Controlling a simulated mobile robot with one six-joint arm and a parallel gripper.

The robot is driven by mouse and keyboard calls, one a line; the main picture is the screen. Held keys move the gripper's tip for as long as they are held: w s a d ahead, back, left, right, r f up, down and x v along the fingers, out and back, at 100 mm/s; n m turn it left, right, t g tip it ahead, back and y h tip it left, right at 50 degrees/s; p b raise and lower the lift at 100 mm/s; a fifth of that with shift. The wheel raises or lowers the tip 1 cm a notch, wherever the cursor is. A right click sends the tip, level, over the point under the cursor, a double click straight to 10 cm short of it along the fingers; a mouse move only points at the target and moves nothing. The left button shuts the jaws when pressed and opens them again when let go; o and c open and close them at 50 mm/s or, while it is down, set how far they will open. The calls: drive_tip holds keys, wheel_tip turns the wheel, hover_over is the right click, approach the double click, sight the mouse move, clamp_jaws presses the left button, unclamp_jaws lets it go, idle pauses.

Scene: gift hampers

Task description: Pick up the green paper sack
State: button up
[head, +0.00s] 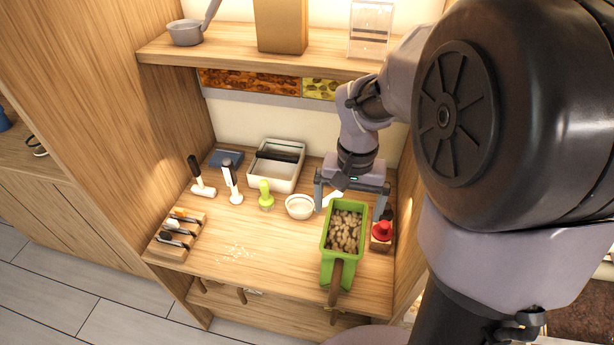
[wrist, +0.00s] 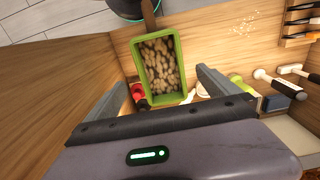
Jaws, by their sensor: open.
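The green paper sack (head: 330,268) stands near the right front of the wooden worktop. It looks like an open-topped green box full of brown, nut-like lumps, with a brown handle-like piece at its front. It also shows in the wrist view (wrist: 143,77), top centre. My gripper (head: 350,200) is open and points down at the sack's far end, one finger to each side in the picture. In the wrist view my gripper (wrist: 160,92) has its fingers apart with the sack's near end between and beyond them. I cannot tell how high the fingertips are above it.
A red-topped item (head: 381,231) stands close on the right, near the side wall. A white bowl (head: 299,206), a green bottle (head: 266,196) and a white bin (head: 276,166) stand to the left. A shelf (head: 255,59) overhangs the back. The front middle has scattered crumbs (head: 236,253).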

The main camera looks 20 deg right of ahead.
sight(339, 260)
wheel_tip(339, 260, down, 14)
drive_tip(key=b, duration=0.5)
drive_tip(key=shift+b, duration=0.3)
drive_tip(key=shift+d+r, duration=0.1)
drive_tip(key=shift+c, duration=0.4)
drive_tip(key=c, duration=2)
drive_tip(key=shift+c, duration=0.2)
drive_tip(key=shift+r, duration=0.1)
